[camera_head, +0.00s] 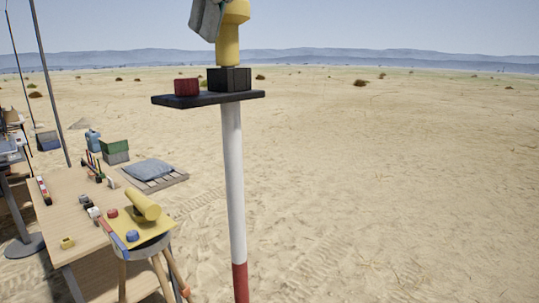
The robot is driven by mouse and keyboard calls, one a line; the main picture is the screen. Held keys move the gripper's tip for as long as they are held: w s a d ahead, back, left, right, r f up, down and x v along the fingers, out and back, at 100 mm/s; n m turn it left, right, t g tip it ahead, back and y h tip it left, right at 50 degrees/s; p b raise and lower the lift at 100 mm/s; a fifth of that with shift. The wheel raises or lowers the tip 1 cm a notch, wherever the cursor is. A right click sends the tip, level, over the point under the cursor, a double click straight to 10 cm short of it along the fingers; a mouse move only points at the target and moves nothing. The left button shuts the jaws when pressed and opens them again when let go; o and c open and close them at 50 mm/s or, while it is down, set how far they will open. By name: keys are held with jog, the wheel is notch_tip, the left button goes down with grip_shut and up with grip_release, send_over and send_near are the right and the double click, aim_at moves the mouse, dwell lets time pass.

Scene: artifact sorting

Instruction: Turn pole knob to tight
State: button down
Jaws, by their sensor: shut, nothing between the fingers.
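A red-and-white pole (232,180) stands upright in the middle, white above and red at the bottom of the view. A flat black plate (165,102) sits across its top. A small dark red ribbed piece (187,87) and a black block (238,79) are on the plate. A yellow rounded column (229,45) rises above the block, with a grey part (208,18) beside it, cut off by the top edge. I cannot tell which piece is the pole knob, nor any tight mark. My gripper cannot be made out in this view.
A wooden table (62,195) with small items is at left. A round stool (158,247) in front of it bears a yellow cylinder (144,205). A blue-grey cushion (149,169) lies on a pallet behind. Thin grey poles (52,90) stand at far left. Open sand lies right.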

aim_at(187, 86)
jog(key=shift+f+b, duration=0.6)
jog(key=shift+f, duration=2.3)
jog(key=shift+a, duration=0.15)
jog(key=shift+s+a+p, duration=0.45)
jog(key=shift+s+p, duration=0.25)
jog(key=shift+p, duration=0.25)
jog(key=shift+s+a+p, duration=0.2)
jog(key=shift+a+p, duration=0.2)
jog(key=shift+p, duration=0.1)
jog(key=shift+s+d, duration=0.1)
